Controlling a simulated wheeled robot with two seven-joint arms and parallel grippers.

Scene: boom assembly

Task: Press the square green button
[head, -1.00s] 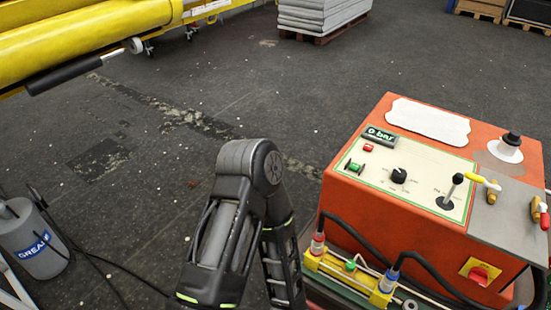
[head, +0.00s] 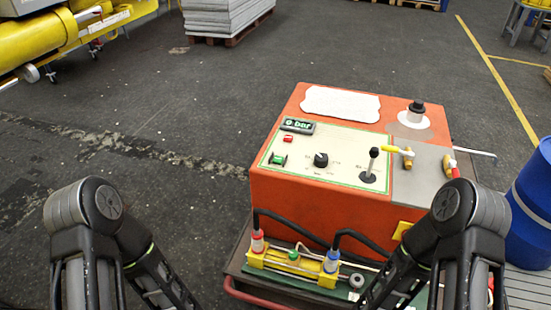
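The square green button (head: 278,159) sits at the left end of the cream control panel (head: 330,160) on top of the orange machine (head: 308,204). A small red button (head: 288,139) is just above it, below the display (head: 298,126) reading "0 bar". My left and right arms show at the lower left and lower right of the head view, both apart from the panel. Neither gripper shows; both arms run out of the bottom of the picture.
A black knob (head: 321,159) and a black lever (head: 371,165) stand on the panel right of the green button. Hoses and a yellow valve block (head: 290,268) sit in front of the machine. A blue barrel (head: 530,205) stands at the right. The floor left of the machine is clear.

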